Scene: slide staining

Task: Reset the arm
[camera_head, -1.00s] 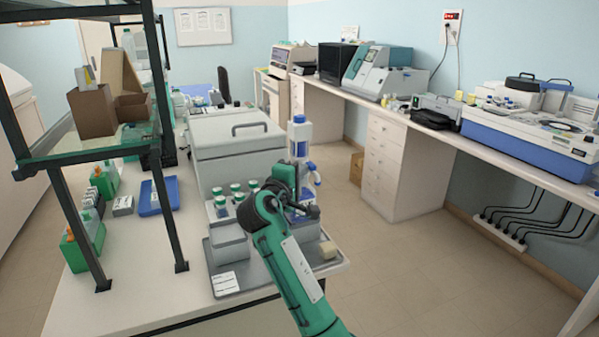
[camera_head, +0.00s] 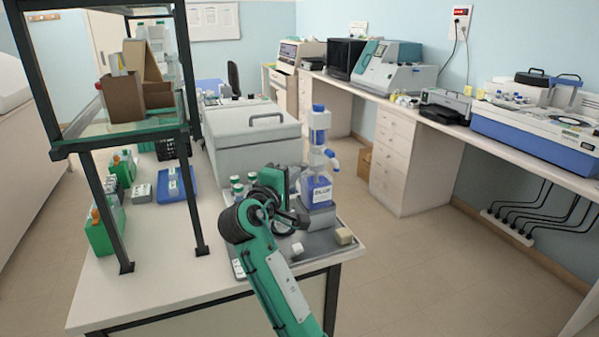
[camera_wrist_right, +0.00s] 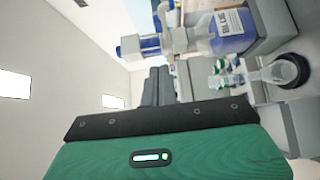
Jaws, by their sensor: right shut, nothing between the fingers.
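My right arm comes in from the bottom of the head view, over the front of the bench. Its green wrist is folded beside the dispenser bottle, and my right gripper (camera_head: 298,217) is partly hidden by the wrist. In the right wrist view the two dark fingers (camera_wrist_right: 158,86) lie together, shut and empty. The blue-capped dispenser bottle (camera_head: 318,190) stands upright to the right of the gripper on the grey tray (camera_head: 322,242). It also shows sideways in the right wrist view (camera_wrist_right: 232,28). My left gripper is not in view.
Green-capped jars (camera_head: 237,187) stand behind my wrist, partly hidden. A large grey box (camera_head: 250,143) stands behind them. A glass-shelved rack (camera_head: 115,140) rises at the left, with a blue tray (camera_head: 176,185) below. The floor (camera_head: 440,265) to the right is clear.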

